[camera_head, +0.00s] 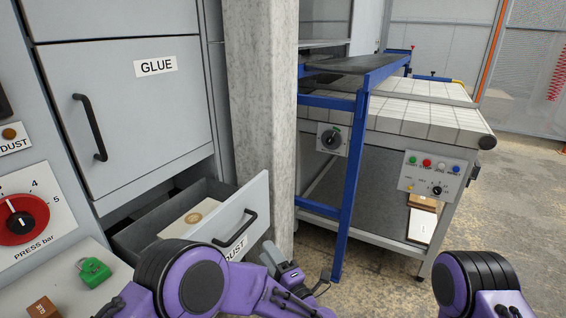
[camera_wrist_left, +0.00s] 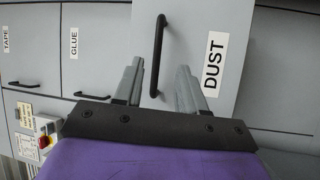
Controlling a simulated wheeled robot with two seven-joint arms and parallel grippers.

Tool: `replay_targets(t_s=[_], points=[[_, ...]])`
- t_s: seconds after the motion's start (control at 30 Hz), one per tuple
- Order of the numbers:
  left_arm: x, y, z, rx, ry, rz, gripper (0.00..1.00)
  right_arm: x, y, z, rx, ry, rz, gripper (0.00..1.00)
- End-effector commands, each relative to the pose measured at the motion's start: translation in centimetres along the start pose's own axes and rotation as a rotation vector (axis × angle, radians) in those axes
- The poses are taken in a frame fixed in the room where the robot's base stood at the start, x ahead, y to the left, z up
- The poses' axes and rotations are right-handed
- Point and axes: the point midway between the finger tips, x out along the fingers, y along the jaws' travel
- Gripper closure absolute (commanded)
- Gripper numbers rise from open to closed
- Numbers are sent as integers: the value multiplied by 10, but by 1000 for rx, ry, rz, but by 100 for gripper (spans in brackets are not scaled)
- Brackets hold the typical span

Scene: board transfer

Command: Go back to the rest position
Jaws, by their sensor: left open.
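My left gripper (camera_head: 280,256) is open and empty, low in the middle of the head view, to the right of the DUST drawer front (camera_head: 258,196). In the left wrist view its two fingers (camera_wrist_left: 157,76) are spread, with the black drawer handle (camera_wrist_left: 159,45) seen between them. The handle also shows in the head view (camera_head: 235,230), and the fingers look apart from it there. The DUST drawer stands open, with a pale board (camera_head: 180,222) with a round mark inside. My right arm shows at the lower right, but its gripper is out of view.
The closed GLUE drawer (camera_head: 137,115) is above the open one. A concrete pillar (camera_head: 262,100) stands right behind the drawer. A green padlock (camera_head: 94,272) lies at lower left. Floor at right is clear.

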Motion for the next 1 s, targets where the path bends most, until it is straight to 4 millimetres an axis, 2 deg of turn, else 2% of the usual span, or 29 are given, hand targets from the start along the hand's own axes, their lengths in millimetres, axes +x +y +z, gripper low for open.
replay_targets(t_s=[0.07,0.1,0.17,0.2,0.27,0.3,0.37,0.4,0.47,0.5,0.6,0.7,0.77,1.0], points=[[-13,-28,11,182,-209,-9,60,0,0,0,0,0,0,57],[-18,-52,5,325,-339,-32,60,-6,0,-2,0,0,0,57],[-30,-96,-22,550,-529,-106,60,-19,2,-8,0,0,0,57],[-39,-122,-46,669,-627,-165,60,-25,2,-10,0,0,0,57],[-56,-156,-86,817,-751,-263,60,-34,3,-14,0,0,0,57],[-67,-173,-116,901,-820,-333,60,-39,3,-16,0,0,0,57],[-87,-193,-163,1008,-913,-446,60,-48,4,-20,0,0,0,57],[-101,-202,-196,1069,-967,-525,60,-54,5,-22,0,0,0,57],[-122,-209,-244,1142,-1033,-643,60,-62,6,-26,0,0,0,57],[-136,-210,-274,1181,-1066,-719,60,-68,6,-28,0,0,0,57],[-161,-203,-336,1241,-1104,-873,60,-80,7,-33,0,0,0,57],[-172,-192,-374,1267,-1086,-964,60,-90,8,-37,0,0,0,57],[-172,-188,-384,1267,-1072,-991,60,-96,9,-40,0,0,0,57],[-174,-192,-383,1265,-1073,-993,60,-93,8,-38,0,0,0,57]])
